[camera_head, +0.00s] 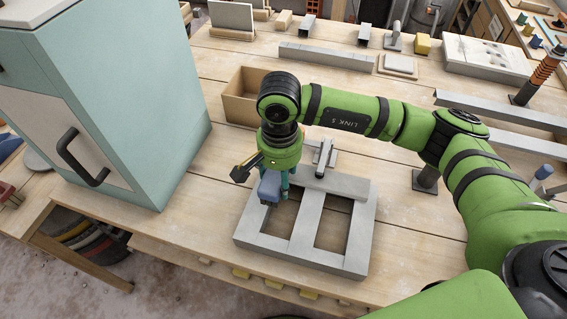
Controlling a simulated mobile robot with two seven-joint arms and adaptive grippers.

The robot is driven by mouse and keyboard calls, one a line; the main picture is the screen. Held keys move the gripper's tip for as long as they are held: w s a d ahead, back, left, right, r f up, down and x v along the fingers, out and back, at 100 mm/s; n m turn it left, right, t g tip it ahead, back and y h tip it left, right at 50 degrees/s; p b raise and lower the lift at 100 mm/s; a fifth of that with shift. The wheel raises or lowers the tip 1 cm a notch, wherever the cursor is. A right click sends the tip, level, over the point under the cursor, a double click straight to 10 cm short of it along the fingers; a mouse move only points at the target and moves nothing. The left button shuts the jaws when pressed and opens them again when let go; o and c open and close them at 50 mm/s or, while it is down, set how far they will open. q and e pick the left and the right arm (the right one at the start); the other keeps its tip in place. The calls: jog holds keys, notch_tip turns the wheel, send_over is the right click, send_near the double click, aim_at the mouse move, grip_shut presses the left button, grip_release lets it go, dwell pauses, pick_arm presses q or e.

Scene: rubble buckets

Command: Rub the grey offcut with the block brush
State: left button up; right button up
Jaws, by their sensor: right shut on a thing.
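My right gripper (273,187) points down over the left side of a grey piece with two rectangular openings (304,228), seemingly the grey offcut. This piece lies flat on the wooden bench. The gripper is shut on a small blue-grey block (268,186), seemingly the block brush. The fingers partly hide the block, and its underside is hidden. I cannot tell whether it touches the grey piece. My left gripper is not in view.
A pale teal cabinet (170,120) stands close on the left. An open wooden box (238,98) is behind my wrist. A grey metal tool (324,158) stands at the grey piece's back edge. Long grey bars (327,56) lie farther back.

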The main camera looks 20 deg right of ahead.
jog(key=shift+r+p, duration=0.6)
jog(key=shift+r, duration=1.4)
